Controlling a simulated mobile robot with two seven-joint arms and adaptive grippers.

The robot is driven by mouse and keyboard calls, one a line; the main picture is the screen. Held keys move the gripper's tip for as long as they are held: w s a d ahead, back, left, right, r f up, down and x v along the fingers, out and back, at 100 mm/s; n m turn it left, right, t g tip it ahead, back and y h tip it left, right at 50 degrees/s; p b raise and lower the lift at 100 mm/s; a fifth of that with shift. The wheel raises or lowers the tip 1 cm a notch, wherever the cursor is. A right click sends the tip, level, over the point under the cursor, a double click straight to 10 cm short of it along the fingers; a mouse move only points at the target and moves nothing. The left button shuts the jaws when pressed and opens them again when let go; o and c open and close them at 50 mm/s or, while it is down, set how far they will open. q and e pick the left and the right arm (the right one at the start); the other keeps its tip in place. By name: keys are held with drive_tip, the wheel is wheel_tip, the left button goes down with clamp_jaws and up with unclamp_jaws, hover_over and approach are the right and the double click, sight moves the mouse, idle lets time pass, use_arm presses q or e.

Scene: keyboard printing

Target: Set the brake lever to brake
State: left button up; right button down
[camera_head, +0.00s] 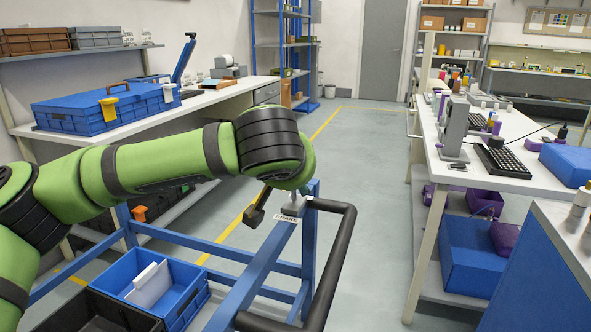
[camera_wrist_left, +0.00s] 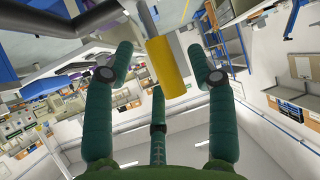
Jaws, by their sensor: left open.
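The label "BRAKE" (camera_head: 287,218) is on the blue cart frame, beside a grey mount (camera_head: 294,205). My left arm's end covers the area above and left of the mount in the head view, and hides my left gripper there. A dark piece (camera_head: 257,210) sticks out below the arm; I cannot tell whether it belongs to the lever. In the wrist view my left gripper (camera_wrist_left: 165,68) is open, its green fingers apart. A yellow cylindrical grip on a grey rod, seemingly the brake lever (camera_wrist_left: 168,72), shows between the fingers, with gaps on both sides. My right gripper is not in view.
The cart has a black push handle (camera_head: 340,255) and a blue crate (camera_head: 190,300) with a white piece inside. A desk with a blue case (camera_head: 75,118) stands at left, a white table (camera_head: 480,175) at right. The floor aisle (camera_head: 375,200) between is clear.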

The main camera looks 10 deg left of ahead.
use_arm(q)
drive_tip(key=v, duration=1.2)
drive_tip(key=shift+d, duration=0.1)
